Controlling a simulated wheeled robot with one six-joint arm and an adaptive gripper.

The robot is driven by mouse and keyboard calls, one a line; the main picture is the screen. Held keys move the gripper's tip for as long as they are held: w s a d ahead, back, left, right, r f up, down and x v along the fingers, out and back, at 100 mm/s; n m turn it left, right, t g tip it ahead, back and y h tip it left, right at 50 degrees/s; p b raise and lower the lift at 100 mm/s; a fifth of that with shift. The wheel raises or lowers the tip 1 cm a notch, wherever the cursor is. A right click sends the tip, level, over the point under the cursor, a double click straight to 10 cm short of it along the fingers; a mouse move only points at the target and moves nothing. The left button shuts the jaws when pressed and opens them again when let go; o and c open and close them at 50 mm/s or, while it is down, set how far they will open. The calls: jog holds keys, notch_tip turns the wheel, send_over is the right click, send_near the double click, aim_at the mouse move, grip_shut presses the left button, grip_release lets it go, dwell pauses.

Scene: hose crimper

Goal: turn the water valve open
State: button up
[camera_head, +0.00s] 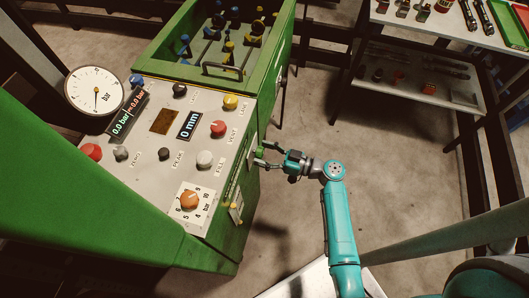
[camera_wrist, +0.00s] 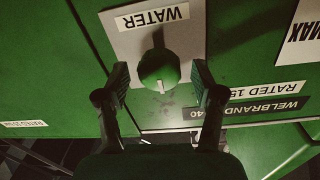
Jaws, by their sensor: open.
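The water valve is a round green knob (camera_wrist: 160,68) with a white pointer mark, on a pale plate (camera_wrist: 128,42) labelled WATER. In the wrist view the pointer mark is toward the bottom of the picture. In the head view the knob (camera_head: 260,151) sticks out of the right side of the green machine. My gripper (camera_wrist: 158,82) is open, with one finger on each side of the knob. It also shows in the head view (camera_head: 266,154), level with the machine's side. I cannot tell whether the fingers touch the knob.
The machine's control panel (camera_head: 150,165) carries a round gauge (camera_head: 95,90), several coloured buttons and an orange dial (camera_head: 189,200). A shelf table (camera_head: 420,85) with tools stands at the upper right. The floor (camera_head: 300,110) between them is clear.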

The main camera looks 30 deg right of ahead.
jog(key=c, duration=1.1)
jog(key=shift+c, duration=0.2)
jog(key=shift+m, duration=0.3)
jog(key=shift+w+d+f+m+g, duration=0.1)
jog(key=shift+m+g, duration=0.15)
jog(key=shift+m, duration=3.9)
jog(key=shift+w+d+f+m+g, duration=0.1)
jog(key=shift+m+g, duration=0.15)
jog(key=shift+m, duration=3.9)
